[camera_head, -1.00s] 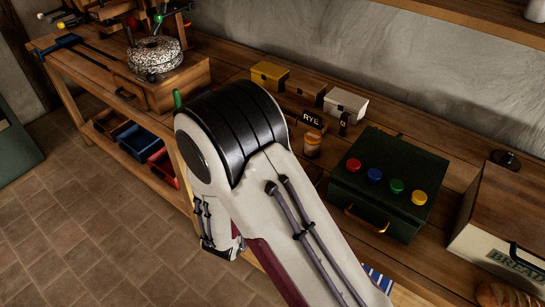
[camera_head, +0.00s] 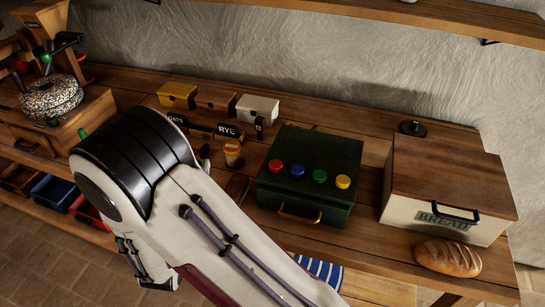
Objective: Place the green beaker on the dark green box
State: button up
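The dark green box (camera_head: 306,180) stands on the bench right of centre, with several coloured round knobs, red, blue, green and yellow, on its top and a brass handle on its front. No green beaker can be made out for sure. A small green piece (camera_head: 82,133) shows just behind my arm at the left, too little of it to name. My arm's large joint and link fill the lower left and hide part of the bench. My gripper does not show.
A bread box (camera_head: 400,200) and a loaf (camera_head: 447,258) are right of the green box. Small yellow (camera_head: 177,96), brown and white (camera_head: 257,109) boxes stand behind, near a jar (camera_head: 233,153) and a RYE sign (camera_head: 229,132). A stone mill (camera_head: 51,97) is at far left.

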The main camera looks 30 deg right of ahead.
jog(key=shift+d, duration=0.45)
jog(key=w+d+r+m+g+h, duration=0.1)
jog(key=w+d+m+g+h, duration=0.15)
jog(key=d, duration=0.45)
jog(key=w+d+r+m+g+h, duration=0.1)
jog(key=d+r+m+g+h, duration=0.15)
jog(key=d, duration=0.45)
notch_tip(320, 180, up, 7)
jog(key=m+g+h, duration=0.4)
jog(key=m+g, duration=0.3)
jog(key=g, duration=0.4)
send_over(292, 139)
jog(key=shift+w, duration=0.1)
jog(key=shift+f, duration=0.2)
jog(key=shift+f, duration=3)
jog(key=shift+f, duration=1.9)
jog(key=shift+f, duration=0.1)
